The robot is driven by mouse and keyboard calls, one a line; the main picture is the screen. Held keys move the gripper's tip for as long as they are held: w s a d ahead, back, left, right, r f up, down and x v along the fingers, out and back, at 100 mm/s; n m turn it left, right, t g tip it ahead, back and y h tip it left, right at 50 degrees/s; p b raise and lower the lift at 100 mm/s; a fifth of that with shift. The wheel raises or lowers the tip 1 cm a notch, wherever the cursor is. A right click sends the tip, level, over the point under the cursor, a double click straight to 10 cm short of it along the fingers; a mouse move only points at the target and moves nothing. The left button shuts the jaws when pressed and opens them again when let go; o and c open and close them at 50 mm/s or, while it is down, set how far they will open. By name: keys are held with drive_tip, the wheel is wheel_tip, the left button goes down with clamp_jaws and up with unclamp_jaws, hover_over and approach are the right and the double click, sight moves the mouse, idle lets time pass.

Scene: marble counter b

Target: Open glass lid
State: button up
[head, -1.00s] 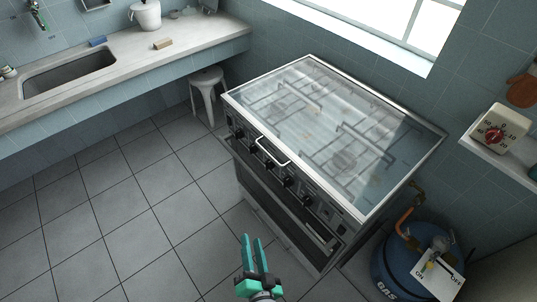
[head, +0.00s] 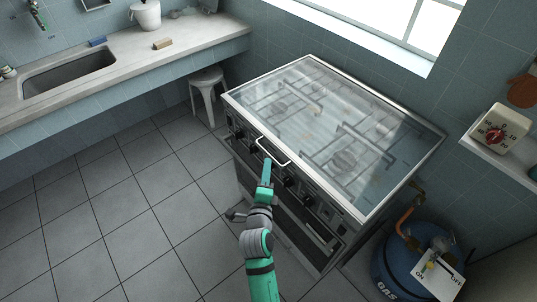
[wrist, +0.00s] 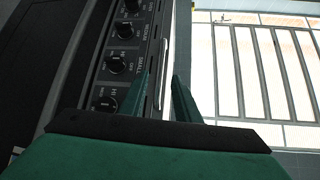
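The glass lid (head: 325,120) lies flat and closed over the stove top, with burners and grates showing through it. Its light metal handle (head: 273,150) sticks out at the front edge. My gripper (head: 267,166) is at the stove front, with its tips just below the handle in the head view. In the wrist view my gripper (wrist: 163,82) is open. The handle (wrist: 163,76) shows as a pale bar between the two fingers. I cannot tell whether a finger touches it. The glass lid (wrist: 225,75) fills the right of the wrist view.
Black control knobs (wrist: 116,64) line the stove front beside the gripper. A blue gas cylinder (head: 405,270) stands right of the stove. A timer (head: 499,133) sits on a shelf at right. A white stool (head: 206,88) stands to the left. The tiled floor in front is open.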

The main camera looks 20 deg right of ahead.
sight(268, 153)
drive_tip(key=x, duration=0.8)
drive_tip(key=shift+s+d, duration=0.1)
clamp_jaws()
